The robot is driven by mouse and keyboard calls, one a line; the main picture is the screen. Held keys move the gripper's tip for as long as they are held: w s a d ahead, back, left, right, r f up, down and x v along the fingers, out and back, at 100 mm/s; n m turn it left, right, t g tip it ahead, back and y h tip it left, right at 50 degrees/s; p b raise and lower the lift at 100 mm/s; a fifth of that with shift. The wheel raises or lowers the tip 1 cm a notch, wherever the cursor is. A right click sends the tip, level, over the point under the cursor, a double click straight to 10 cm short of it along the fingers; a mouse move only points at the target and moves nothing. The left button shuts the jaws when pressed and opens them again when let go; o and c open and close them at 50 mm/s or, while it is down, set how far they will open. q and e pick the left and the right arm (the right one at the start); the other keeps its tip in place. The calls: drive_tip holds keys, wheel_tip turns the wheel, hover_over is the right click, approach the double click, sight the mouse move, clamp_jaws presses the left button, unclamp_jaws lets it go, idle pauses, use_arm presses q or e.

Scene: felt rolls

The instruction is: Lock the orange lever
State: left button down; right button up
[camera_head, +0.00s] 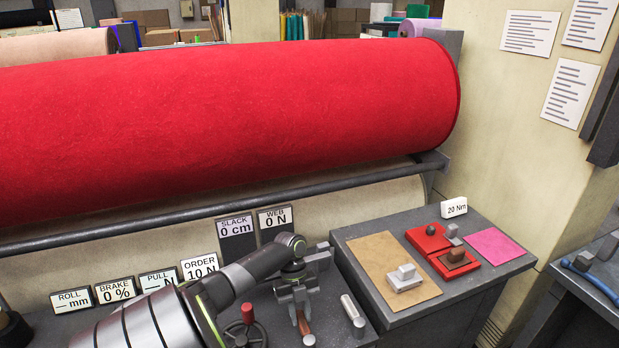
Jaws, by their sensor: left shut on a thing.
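The orange lever (303,323) shows as a short orange-brown handle on the dark bench, pointing toward the front edge. My left gripper (298,294) comes in from the lower left and is shut at the lever's far end. The fingers and wrist hide that end and the lever's pivot, so its exact angle is hard to tell. My right gripper is not in view.
A red knob on a handwheel (247,314) stands just left of the lever. Display signs (197,267) line the bench behind. A large red felt roll (230,130) lies above a grey bar (200,212).

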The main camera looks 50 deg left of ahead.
use_arm(q)
drive_tip(key=shift+w, duration=0.1)
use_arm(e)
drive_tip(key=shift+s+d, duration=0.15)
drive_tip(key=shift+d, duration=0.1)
use_arm(q)
drive_tip(key=c, duration=1.2)
unclamp_jaws()
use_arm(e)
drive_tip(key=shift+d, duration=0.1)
use_arm(q)
drive_tip(key=b+v, duration=0.3)
drive_tip(key=v, duration=1.4)
drive_tip(key=shift+r+b, duration=0.25)
drive_tip(key=shift+b, duration=0.15)
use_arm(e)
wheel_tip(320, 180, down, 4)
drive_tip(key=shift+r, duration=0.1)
use_arm(q)
drive_tip(key=shift+d, duration=0.1)
